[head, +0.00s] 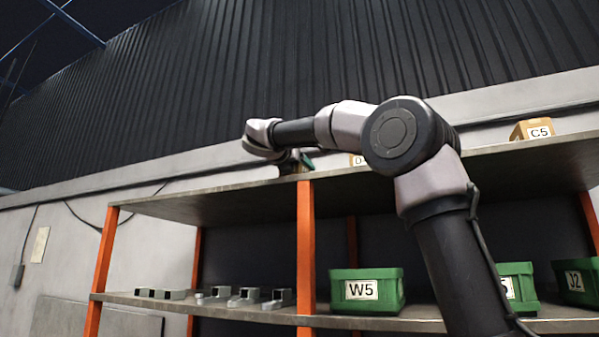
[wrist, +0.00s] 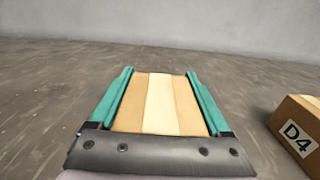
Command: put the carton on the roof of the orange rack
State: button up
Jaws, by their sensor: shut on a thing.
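The carton (wrist: 160,100), tan with a pale tape strip, sits between the two teal fingers of my gripper (wrist: 160,78) in the wrist view. My gripper (head: 298,160) is shut on it. In the head view the gripper is at the roof's front edge, above an orange post, and the carton is mostly hidden there. The orange rack (head: 306,235) has a grey roof board (head: 230,203), seen from below. The roof's top surface (wrist: 60,85) fills the wrist view under the carton. I cannot tell whether the carton touches it.
A carton marked D4 (wrist: 300,130) stands on the roof to the right of my gripper; it is partly hidden in the head view. A carton marked C5 (head: 532,129) stands farther right. Metal brackets (head: 245,297) and green bins (head: 366,290) occupy the shelf below. The roof ahead is clear up to the wall.

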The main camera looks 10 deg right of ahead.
aim_at(295, 172)
jog(key=shift+f, duration=0.4)
jog(key=shift+f, duration=0.1)
jog(key=o, duration=1.4)
jog(key=shift+s+a, duration=0.15)
jog(key=v, duration=1.1)
jog(key=shift+s+a, duration=0.15)
jog(key=shift+s, duration=0.15)
